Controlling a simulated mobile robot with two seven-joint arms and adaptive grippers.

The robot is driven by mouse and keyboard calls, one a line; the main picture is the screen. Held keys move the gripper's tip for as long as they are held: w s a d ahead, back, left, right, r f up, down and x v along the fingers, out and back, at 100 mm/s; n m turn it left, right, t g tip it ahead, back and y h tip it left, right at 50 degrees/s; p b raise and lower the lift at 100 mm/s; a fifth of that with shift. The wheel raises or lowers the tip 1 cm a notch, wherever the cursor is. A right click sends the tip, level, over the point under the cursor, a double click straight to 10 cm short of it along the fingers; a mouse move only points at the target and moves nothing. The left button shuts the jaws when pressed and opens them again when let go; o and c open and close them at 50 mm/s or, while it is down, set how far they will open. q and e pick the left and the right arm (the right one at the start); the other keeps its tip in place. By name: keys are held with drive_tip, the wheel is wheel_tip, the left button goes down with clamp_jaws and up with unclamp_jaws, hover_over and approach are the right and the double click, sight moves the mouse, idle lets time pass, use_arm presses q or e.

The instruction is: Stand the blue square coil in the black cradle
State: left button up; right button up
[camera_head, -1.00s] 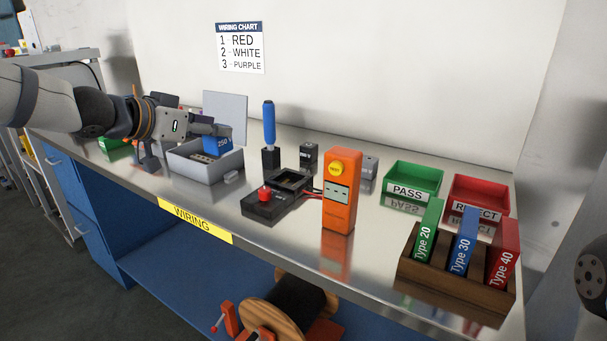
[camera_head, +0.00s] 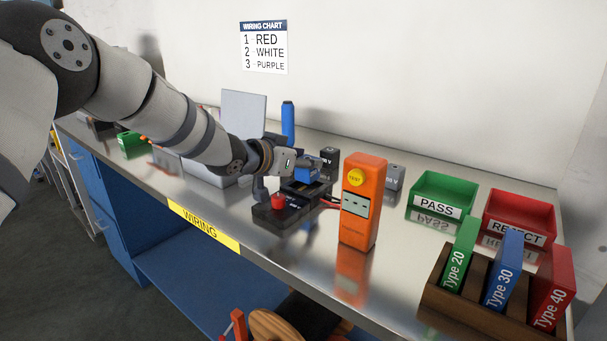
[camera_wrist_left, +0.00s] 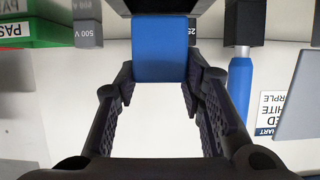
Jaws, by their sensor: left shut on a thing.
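The blue square coil (camera_head: 308,167) is between the fingers of my left gripper (camera_head: 294,173), which is shut on it. In the left wrist view the coil (camera_wrist_left: 160,52) fills the gap between the two dark fingers. The black cradle (camera_head: 318,193) is directly under the coil, on the bench behind a black base with a red button (camera_head: 278,202). The gripper covers part of the cradle, and I cannot tell whether the coil touches it. My right gripper is out of view.
An orange tester (camera_head: 362,200) stands just right of the cradle. A blue-handled tool (camera_head: 288,122) stands behind it, beside a dark block (camera_head: 329,158). Green PASS (camera_head: 441,195) and red REJECT (camera_head: 518,218) bins and a wooden rack (camera_head: 470,303) are at the right.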

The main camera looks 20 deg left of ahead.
sight(301, 173)
use_arm(q)
drive_tip(key=shift+a+f, duration=0.1)
drive_tip(key=shift+f, duration=1.35)
drive_tip(key=shift+f, duration=0.1)
drive_tip(key=o, duration=1.2)
drive_tip(key=shift+f, duration=0.1)
drive_tip(key=shift+o, duration=0.2)
drive_tip(key=shift+r, duration=0.3)
drive_tip(key=p+v, duration=0.2)
drive_tip(key=v, duration=0.9)
drive_tip(key=shift+r, duration=0.2)
drive_tip(key=shift+s+a, duration=0.2)
drive_tip(key=shift+s, duration=0.3)
drive_tip(key=shift+f, duration=0.1)
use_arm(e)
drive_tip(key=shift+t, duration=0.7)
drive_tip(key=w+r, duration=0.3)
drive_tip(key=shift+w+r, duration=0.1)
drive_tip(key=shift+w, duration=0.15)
